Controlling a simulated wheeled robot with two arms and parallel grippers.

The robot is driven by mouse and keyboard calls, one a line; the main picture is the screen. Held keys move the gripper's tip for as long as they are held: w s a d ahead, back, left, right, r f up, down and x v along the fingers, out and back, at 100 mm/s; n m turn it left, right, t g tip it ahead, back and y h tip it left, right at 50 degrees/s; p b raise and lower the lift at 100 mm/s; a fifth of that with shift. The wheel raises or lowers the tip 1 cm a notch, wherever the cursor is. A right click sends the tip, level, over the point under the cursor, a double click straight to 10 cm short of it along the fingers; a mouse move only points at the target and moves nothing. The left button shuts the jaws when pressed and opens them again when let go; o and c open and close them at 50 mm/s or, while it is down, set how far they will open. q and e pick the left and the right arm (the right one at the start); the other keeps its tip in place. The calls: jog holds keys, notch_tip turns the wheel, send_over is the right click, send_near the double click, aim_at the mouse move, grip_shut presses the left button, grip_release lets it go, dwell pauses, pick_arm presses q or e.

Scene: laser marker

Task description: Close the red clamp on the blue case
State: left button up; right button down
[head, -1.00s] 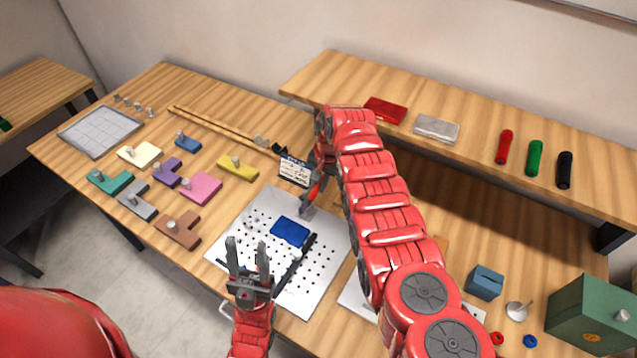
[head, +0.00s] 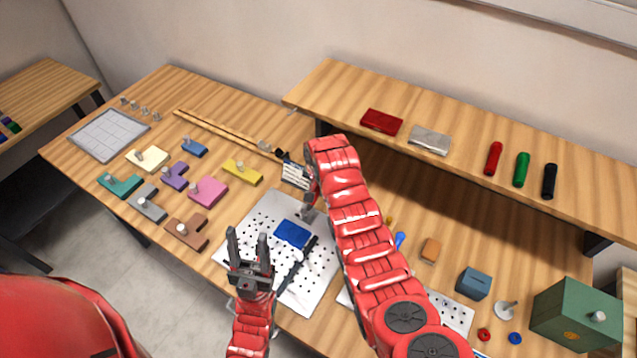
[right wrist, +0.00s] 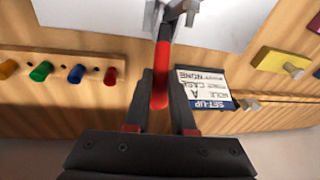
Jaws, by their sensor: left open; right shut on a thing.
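The blue case (head: 293,234) lies flat on the perforated metal plate (head: 262,212). The clamp stands at the plate's far edge, just behind the case; its metal part (head: 307,213) shows there in the head view. In the right wrist view its red handle (right wrist: 161,75) runs between the fingers of my right gripper (right wrist: 160,108), which is shut on it. The metal end (right wrist: 172,14) is beyond the fingertips. In the head view my arm mostly hides the handle. My left gripper (head: 248,242) is open and empty, over the plate's near left part.
A black bar (head: 294,265) lies on the plate beside the case. A set-up card (head: 296,174) stands behind the clamp. Colored shape blocks (head: 208,191) lie left. A raised shelf (head: 450,118) runs along the back, and a green box (head: 575,315) stands right.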

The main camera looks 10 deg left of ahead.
jog(key=shift+s+a+t+b, duration=0.2)
jog(key=shift+t+b, duration=0.15)
jog(key=shift+t, duration=0.15)
jog(key=t+b, duration=0.1)
jog(key=b, duration=0.1)
jog(key=shift+s+a+h+b, duration=0.1)
jog(key=shift+s+h+b, duration=0.2)
jog(key=shift+s+h, duration=0.1)
jog(key=shift+s+r+t+b, duration=0.1)
jog(key=shift+r+t+b, duration=0.05)
jog(key=shift+t+b, duration=0.2)
jog(key=shift+r, duration=0.35)
